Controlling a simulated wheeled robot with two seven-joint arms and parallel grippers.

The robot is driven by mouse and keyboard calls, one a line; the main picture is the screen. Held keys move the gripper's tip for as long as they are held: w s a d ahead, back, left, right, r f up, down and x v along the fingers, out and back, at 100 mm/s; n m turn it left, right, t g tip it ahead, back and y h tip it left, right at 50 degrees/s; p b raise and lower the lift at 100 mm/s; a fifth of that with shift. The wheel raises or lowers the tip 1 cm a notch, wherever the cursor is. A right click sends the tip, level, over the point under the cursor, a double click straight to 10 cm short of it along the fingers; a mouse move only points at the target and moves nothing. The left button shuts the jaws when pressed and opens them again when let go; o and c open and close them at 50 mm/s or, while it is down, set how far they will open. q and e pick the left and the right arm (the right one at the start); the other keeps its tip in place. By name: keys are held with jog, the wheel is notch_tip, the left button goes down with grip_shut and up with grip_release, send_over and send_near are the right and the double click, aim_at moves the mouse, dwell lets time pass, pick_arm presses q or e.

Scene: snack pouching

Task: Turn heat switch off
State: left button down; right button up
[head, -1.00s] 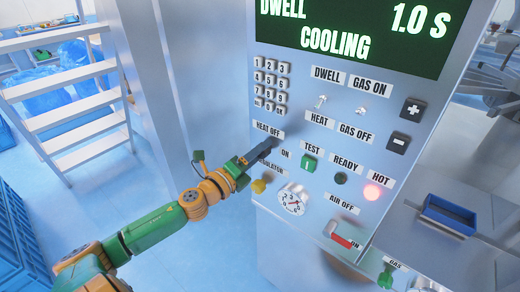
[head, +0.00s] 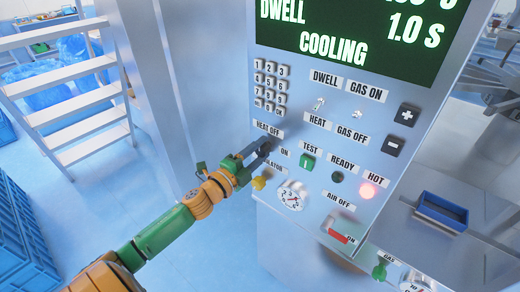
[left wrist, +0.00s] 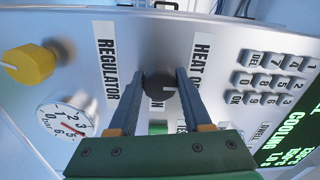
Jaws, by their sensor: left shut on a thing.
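The heat switch, a round black knob (head: 264,147), sits on the grey control panel (head: 322,185) beside the HEAT OFF and ON labels. In the left wrist view the knob (left wrist: 160,85) is between the two fingertips, with HEAT OFF to its right and REGULATOR to its left. My left gripper (head: 257,151) is shut on the knob, and its fingers partly hide the ON label in the wrist view. My right gripper is not in view.
A yellow regulator knob (left wrist: 28,63) and a gauge (left wrist: 66,117) are close by. A keypad (head: 270,86) is above the gripper, and a green TEST button (head: 307,162) is to its right.

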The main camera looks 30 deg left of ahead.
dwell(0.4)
pick_arm(q)
jog(key=shift+c, duration=1.7)
grip_release()
jog(key=s+b, duration=0.1)
jog(key=s, duration=0.6)
jog(key=shift+a, duration=0.25)
jog(key=shift+f, duration=0.1)
